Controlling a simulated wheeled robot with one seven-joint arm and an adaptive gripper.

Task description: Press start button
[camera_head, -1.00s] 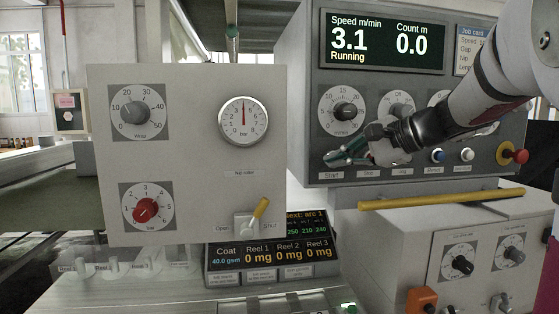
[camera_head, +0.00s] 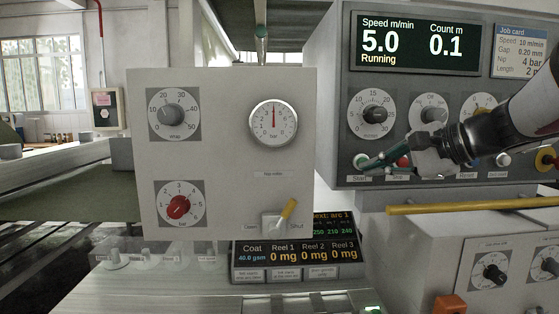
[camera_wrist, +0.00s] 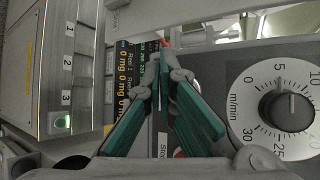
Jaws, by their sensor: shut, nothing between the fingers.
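The red stop button (camera_head: 403,161) is just to the right, beneath the fingers. In the wrist view the gripper (camera_wrist: 163,62) points along the panel face and the start button is hidden. The display (camera_head: 416,43) reads speed 5.0, count 0.1, "Running".
A speed dial (camera_head: 374,115) is above the start button. A yellow bar (camera_head: 455,203) runs below the panel. A white panel (camera_head: 225,150) with dials, a gauge and a yellow-handled lever (camera_head: 288,210) stands to the left. A reel display (camera_head: 292,262) is beneath it.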

